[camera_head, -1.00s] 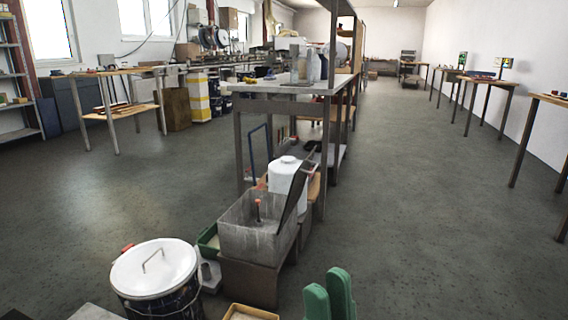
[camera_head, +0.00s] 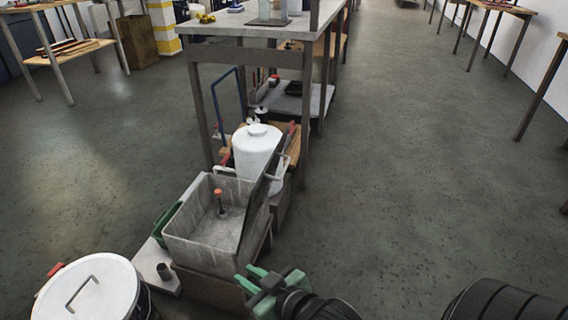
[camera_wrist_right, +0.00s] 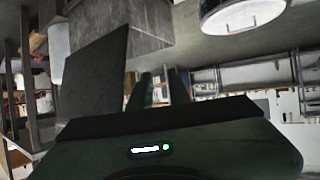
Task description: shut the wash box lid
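The wash box (camera_head: 179,238) is a grey open-topped metal box in the lower middle of the head view. Its lid (camera_head: 257,205) is a dark flat panel standing up, tilted, along the box's right side. The box is open, and an orange-topped rod (camera_head: 219,200) stands inside. My right gripper (camera_head: 252,280), with green fingers, is in front of the box's near right corner, apart from the lid and empty. Its fingers (camera_wrist_right: 163,88) show a gap between them in the right wrist view, with the lid (camera_wrist_right: 95,75) and box (camera_wrist_right: 125,25) beyond. My left gripper is not in view.
A white canister (camera_head: 256,150) stands right behind the box. A white-lidded bucket (camera_head: 100,300) stands at the lower left. A workbench (camera_head: 235,28) rises behind. The floor to the right of the box (camera_head: 400,200) is clear.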

